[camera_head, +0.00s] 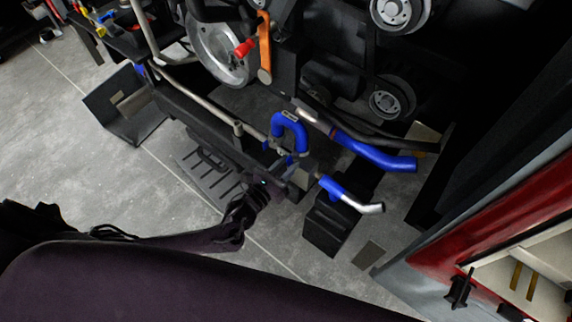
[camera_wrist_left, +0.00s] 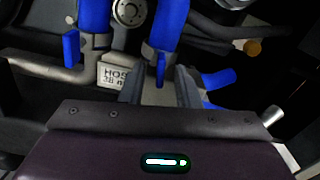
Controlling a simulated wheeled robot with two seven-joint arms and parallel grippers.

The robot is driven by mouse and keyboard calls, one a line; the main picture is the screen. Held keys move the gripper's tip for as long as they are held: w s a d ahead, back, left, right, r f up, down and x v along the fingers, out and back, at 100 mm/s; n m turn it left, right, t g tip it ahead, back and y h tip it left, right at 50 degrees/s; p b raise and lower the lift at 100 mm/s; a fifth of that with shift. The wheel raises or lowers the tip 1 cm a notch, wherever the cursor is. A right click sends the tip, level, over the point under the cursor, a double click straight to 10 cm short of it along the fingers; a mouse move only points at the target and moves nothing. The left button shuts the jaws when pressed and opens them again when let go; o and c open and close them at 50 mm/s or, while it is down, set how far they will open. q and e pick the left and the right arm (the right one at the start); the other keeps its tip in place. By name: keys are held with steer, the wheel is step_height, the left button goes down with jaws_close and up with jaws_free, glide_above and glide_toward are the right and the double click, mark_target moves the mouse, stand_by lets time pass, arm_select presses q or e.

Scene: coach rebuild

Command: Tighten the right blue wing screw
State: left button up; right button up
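In the left wrist view, the right blue wing screw (camera_wrist_left: 161,69) stands upright below a thick blue hose. A second blue wing screw (camera_wrist_left: 71,48) is to its left, with a pale label plate between them reading "HOS…". My left gripper (camera_wrist_left: 160,86) has its two dark fingers apart, one on each side of the right wing screw, with gaps visible. In the head view, my left gripper (camera_head: 296,172) reaches the pipe just below the U-shaped blue hose (camera_head: 291,129). The right wing screw is small there and partly hidden by the gripper. My right gripper is not in view.
A long blue hose (camera_head: 375,153) and a blue-and-metal pipe (camera_head: 352,195) stick out to the right of the gripper. A black block (camera_head: 327,226) is below them. Grey floor is open at left.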

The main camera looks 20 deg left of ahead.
arm_select(q)
steer(key=v, duration=0.7)
steer(key=shift+s+a, duration=0.15)
steer(key=shift+s, duration=0.2)
steer(key=shift+r, duration=0.1)
steer(key=s+a+f+n+g+y, duration=0.3)
steer(key=s+a+f+n+g, duration=0.15)
steer(key=f+n, duration=0.6)
steer(key=s+a+f+n+g+y, duration=0.3)
steer(key=a+f+n+y, duration=0.15)
steer(key=f+n, duration=0.55)
steer(key=s+d+f+n+g, duration=0.1)
steer(key=s+f+n, duration=0.3)
steer(key=s, duration=0.4)
steer(key=s+d+f+n+g+h, duration=0.1)
steer(key=s+f+n+g, duration=0.3)
steer(key=s, duration=0.5)
steer(key=s+d+f+n+g, duration=0.2)
steer(key=s+f+n, duration=0.4)
steer(key=s, duration=0.3)
steer(key=shift+n+g, duration=0.45)
steer(key=shift+g, duration=0.3)
